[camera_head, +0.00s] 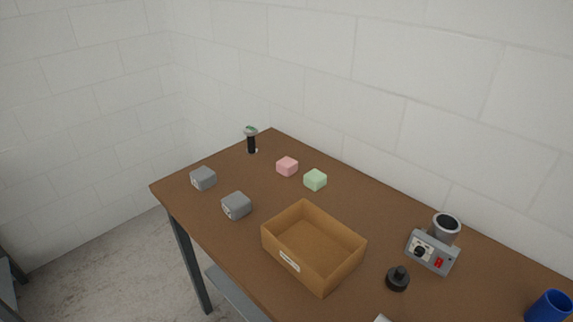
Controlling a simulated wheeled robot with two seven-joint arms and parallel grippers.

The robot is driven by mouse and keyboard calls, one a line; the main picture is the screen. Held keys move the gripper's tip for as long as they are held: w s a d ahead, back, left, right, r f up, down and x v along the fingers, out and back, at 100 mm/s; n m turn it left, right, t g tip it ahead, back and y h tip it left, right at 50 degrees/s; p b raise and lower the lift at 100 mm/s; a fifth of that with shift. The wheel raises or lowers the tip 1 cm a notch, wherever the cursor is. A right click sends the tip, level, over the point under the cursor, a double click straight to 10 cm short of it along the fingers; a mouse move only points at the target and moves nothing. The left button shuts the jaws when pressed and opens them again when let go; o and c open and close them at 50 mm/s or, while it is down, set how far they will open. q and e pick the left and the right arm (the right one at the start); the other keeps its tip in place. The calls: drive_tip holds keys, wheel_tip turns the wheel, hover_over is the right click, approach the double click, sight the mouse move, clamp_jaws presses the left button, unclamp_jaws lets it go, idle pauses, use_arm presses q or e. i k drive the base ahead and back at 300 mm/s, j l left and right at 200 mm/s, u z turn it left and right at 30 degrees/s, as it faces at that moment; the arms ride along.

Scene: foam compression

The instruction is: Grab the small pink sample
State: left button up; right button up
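The small pink sample (287,166) is a pink block on the brown table, toward its far corner. A light green block (315,180) sits close to it on the right, with a small gap. Neither of my grippers shows in the head view, and nothing is touching the pink block.
An open brown box (313,246) stands mid-table (375,212). Two grey blocks (203,178) (236,205) lie at left. A black-handled tool (251,140) stands behind. A grey device with knobs (433,250), a black knob-like weight (398,278) and a blue cup (549,307) are right.

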sight(286, 167)
drive_tip(key=z, duration=0.4)
drive_tip(key=j+z, duration=0.8)
drive_tip(key=j, duration=0.15)
drive_tip(key=j+z, duration=0.1)
drive_tip(key=j, duration=0.45)
drive_tip(key=k+j+z, duration=0.1)
drive_tip(key=j, duration=0.45)
drive_tip(key=k+j+z, duration=0.1)
drive_tip(key=j, duration=0.45)
drive_tip(key=k+j+z, duration=0.1)
drive_tip(key=j, duration=0.4)
drive_tip(key=k+j, duration=0.1)
drive_tip(key=j, duration=0.3)
drive_tip(key=k+j, duration=0.1)
drive_tip(key=j, duration=0.35)
